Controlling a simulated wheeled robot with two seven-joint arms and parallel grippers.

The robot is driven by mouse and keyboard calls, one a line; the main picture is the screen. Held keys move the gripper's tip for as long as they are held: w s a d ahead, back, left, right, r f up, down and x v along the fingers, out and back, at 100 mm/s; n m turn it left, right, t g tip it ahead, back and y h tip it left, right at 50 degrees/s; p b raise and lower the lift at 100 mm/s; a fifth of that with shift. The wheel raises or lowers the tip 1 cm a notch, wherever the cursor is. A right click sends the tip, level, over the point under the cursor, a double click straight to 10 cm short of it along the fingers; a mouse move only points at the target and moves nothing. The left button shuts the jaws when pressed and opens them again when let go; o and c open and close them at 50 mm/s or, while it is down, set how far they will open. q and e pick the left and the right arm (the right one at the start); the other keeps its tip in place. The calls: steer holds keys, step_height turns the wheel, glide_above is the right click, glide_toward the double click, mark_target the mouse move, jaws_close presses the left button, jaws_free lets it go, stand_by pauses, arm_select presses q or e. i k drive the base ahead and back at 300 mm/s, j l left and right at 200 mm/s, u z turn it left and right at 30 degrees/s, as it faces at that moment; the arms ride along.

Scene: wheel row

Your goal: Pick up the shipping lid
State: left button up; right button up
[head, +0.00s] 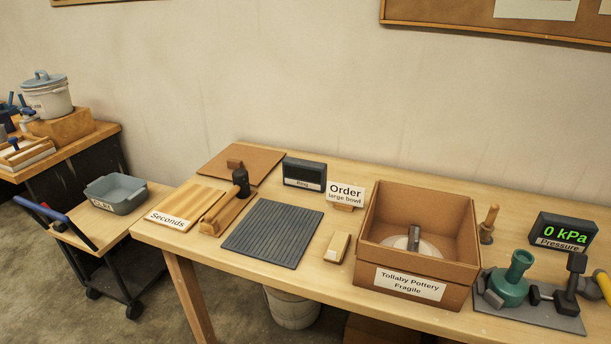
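An open brown box (456,270), labelled "Tollaby Pottery Fragile", stands right of the table's middle. Inside it is a white round piece (429,249) with a grey upright block on it; the box walls partly hide it. Neither of my grippers is in view.
In front of the brown board are a "Seconds" board (190,204), a dark-headed tool on a wooden block (231,208), and a grey ribbed mat (273,232). A dark display (304,172) stands close to its right.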

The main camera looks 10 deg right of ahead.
mark_target(258, 162)
steer(key=i+j+z, duration=0.1)
steer(key=z, duration=0.4)
steer(key=j+z, duration=0.2)
steer(key=z, duration=0.3)
steer(key=j+z, duration=0.2)
steer(key=z, duration=0.3)
steer(key=j+z, duration=0.2)
steer(key=j, duration=0.3)
steer(key=j+z, duration=0.2)
steer(key=j, duration=0.3)
steer(key=k+j+z, duration=0.2)
steer(key=j, duration=0.3)
steer(key=k+j+z, duration=0.2)
steer(key=j, duration=0.3)
steer(key=k+j, duration=0.1)
steer(key=j, duration=0.35)
steer(key=k+j, duration=0.1)
steer(key=j, duration=0.4)
steer(key=k+j, duration=0.1)
steer(key=j, duration=0.35)
steer(key=z, duration=0.05)
